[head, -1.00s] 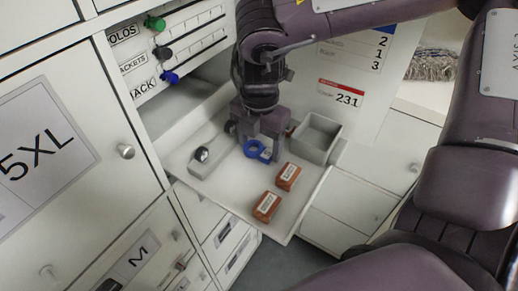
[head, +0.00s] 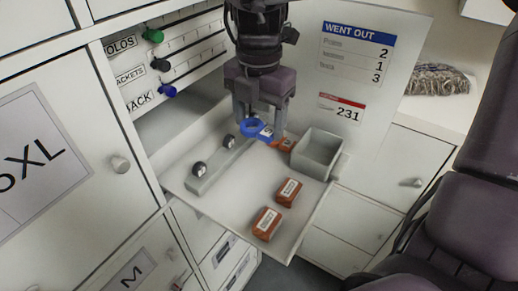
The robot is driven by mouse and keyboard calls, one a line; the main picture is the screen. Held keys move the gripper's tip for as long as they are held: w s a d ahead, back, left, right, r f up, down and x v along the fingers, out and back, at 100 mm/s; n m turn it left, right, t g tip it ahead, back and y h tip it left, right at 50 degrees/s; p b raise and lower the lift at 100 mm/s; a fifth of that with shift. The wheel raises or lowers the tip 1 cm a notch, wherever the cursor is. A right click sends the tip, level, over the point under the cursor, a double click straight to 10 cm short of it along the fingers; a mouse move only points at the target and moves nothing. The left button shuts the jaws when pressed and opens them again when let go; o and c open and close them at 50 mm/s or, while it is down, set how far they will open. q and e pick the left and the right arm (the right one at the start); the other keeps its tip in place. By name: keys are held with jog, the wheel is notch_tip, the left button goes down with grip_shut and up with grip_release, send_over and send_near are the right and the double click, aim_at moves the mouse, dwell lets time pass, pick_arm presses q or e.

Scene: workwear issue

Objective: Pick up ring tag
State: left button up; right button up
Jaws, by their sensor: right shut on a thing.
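The blue ring tag (head: 251,127) is between the fingers of my right gripper (head: 260,130), which is shut on it. The gripper comes down from above and holds the ring over the white pull-out shelf (head: 235,215). A small pale label shows on the ring's right part. My left gripper is not in view.
A grey open box (head: 318,155) stands at the shelf's right. Two orange-brown labelled blocks (head: 289,191) (head: 267,223) lie near the front, and another orange item (head: 285,144) is behind. A grey holder (head: 215,172) with dark round knobs is at left. Pegs with coloured knobs (head: 167,90) line the rack.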

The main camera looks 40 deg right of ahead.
notch_tip(320, 180, up, 8)
jog(key=shift+p, duration=0.3)
notch_tip(320, 180, up, 10)
jog(key=p, duration=1)
send_over(258, 126)
jog(key=shift+d, duration=0.1)
jog(key=shift+f, duration=0.1)
